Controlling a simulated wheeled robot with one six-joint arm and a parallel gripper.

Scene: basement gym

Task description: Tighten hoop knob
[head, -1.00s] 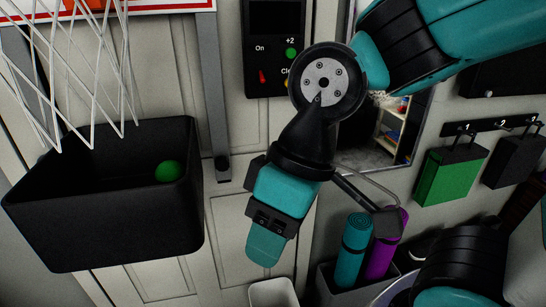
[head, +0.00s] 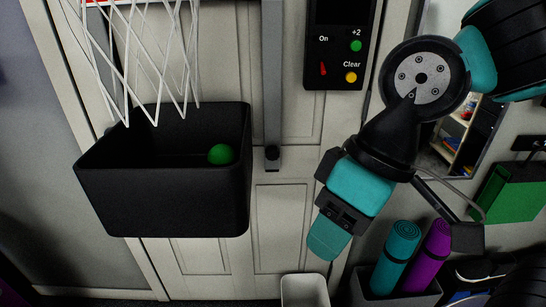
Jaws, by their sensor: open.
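A small black fitting (head: 272,158), which looks like the hoop knob, sits at the lower end of a grey upright bar (head: 272,70) in front of the door. Whether it is loose or tight cannot be told. The hoop's white net (head: 150,45) hangs at the upper left, and its rim is mostly cut off by the top edge. My gripper (head: 328,238), teal and black, points down to the right of the knob and lower in the picture, apart from it. It is open and seen side-on, with nothing visible between its fingers.
A black bin (head: 165,205) with a green ball (head: 221,154) hangs under the net. A control panel (head: 340,50) with switches is at the top. A white bin (head: 304,290) and rolled mats, teal (head: 397,255) and purple (head: 430,255), stand below.

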